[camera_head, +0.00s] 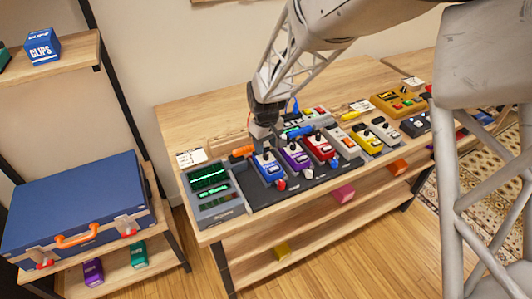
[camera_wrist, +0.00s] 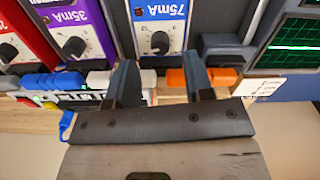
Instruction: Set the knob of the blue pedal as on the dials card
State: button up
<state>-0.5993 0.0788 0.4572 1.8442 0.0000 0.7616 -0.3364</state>
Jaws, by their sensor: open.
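The blue pedal (camera_head: 268,170) stands at the left end of the pedal row on a dark board. In the wrist view, the blue pedal (camera_wrist: 160,12) appears upside down with a "75mA" label and a dark knob (camera_wrist: 160,42) ringed by marks. I cannot clearly tell the knob's pointer direction. My gripper (camera_wrist: 159,72) is open, its fingers apart and short of the knob, one to each side of its line. In the head view my gripper (camera_head: 263,140) is just behind the blue pedal. A small white card (camera_head: 191,157) lies at the bench's left; its writing is unreadable.
A purple pedal (camera_head: 295,157) and a red pedal (camera_head: 319,148) stand close to the right. A green-screened unit (camera_head: 212,190) is on the left. Orange (camera_wrist: 220,77) and white (camera_wrist: 98,79) plugs lie near my fingers. A blue case (camera_head: 75,205) sits on the left shelf.

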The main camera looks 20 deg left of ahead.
aim_at(266, 154)
jog(key=shift+f, duration=2)
jog(key=shift+c, duration=0.2)
grip_shut()
jog(key=shift+m, duration=0.3)
jog(key=shift+m, duration=2.8)
